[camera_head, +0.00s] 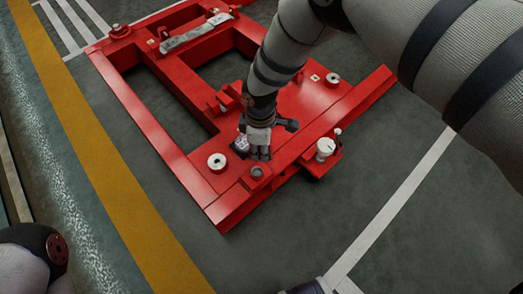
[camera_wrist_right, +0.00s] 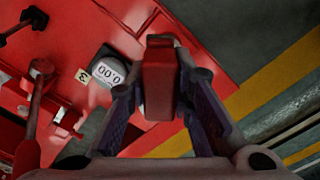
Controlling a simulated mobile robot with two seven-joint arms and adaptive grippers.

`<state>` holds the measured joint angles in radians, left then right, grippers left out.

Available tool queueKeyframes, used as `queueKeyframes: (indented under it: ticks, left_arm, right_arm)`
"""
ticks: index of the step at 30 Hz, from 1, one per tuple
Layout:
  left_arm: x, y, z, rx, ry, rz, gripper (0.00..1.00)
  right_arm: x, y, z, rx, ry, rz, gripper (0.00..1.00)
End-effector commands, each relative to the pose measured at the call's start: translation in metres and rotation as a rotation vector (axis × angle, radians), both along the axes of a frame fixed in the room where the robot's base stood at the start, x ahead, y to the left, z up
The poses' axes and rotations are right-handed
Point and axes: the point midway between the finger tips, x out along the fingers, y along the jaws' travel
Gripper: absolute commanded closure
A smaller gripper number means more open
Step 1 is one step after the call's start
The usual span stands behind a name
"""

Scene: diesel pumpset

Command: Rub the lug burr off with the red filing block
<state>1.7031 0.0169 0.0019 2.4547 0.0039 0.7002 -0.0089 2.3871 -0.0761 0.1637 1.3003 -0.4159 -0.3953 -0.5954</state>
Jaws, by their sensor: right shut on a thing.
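My right gripper (camera_head: 259,153) points down over the near end of the red pumpset frame (camera_head: 150,120). In the right wrist view, its two fingers (camera_wrist_right: 163,100) are shut on the red filing block (camera_wrist_right: 160,82), which stands lengthwise between them. In the head view the block cannot be told apart from the red frame and the fingers. I cannot make out the lug burr in either view. My left gripper is not in view.
Round pads (camera_head: 217,162) and a white-topped fitting (camera_head: 325,148) stand on the frame. A grey bar (camera_head: 197,33) lies at its far end.

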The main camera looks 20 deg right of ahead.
Motion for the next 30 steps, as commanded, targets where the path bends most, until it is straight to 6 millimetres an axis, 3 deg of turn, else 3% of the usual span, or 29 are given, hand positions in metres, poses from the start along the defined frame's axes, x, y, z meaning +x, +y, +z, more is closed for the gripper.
queueKeyframes:
  ticks: [7,30]
  left_arm:
    - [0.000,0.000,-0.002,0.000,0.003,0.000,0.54]
    - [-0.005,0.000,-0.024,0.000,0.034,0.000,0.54]
  right_arm:
    - [0.001,-0.005,-0.003,0.000,0.002,-0.002,1.00]
    - [0.036,-0.100,-0.005,0.000,0.002,-0.003,1.00]
